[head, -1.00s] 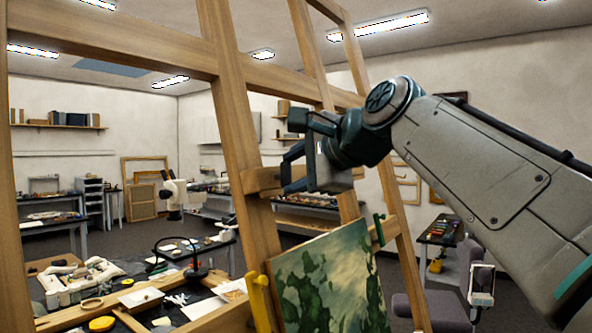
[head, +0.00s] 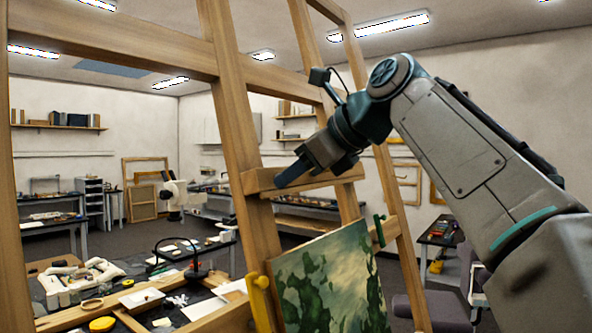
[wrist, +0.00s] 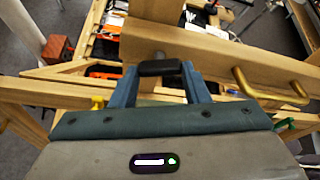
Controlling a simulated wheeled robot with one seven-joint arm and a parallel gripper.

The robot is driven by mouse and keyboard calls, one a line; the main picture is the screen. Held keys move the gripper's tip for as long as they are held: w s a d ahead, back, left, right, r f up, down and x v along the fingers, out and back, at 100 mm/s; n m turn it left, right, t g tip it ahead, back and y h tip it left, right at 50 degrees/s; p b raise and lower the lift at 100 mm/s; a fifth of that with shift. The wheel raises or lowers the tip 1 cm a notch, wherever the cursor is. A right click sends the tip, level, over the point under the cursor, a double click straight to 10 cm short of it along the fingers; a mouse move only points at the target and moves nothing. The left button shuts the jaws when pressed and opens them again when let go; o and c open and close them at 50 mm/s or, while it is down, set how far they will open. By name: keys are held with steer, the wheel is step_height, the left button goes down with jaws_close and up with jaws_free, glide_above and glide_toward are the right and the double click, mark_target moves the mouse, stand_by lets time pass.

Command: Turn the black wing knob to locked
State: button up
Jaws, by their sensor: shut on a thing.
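The black wing knob (wrist: 160,67) shows in the wrist view, its bar lying across between the two blue fingertips. My gripper (wrist: 161,78) is shut on it, one finger at each end. In the head view my gripper (head: 292,178) is at the wooden crosspiece (head: 258,181) of the easel, angled down to the left. The knob is hidden behind the gripper there. I see no locked mark.
A green painting (head: 330,280) stands on the easel (head: 238,130) just below my gripper. A brass handle (wrist: 268,94) is fixed to the wood at right in the wrist view. A cluttered worktable (head: 110,300) is at lower left.

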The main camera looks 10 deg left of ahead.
steer(key=shift+m+g, duration=0.5)
steer(key=shift+m, duration=1)
steer(key=o, duration=1)
steer(key=v, duration=0.7)
steer(key=shift+d+r, duration=0.1)
steer(key=shift+d, duration=0.2)
steer(key=shift+w, duration=0.1)
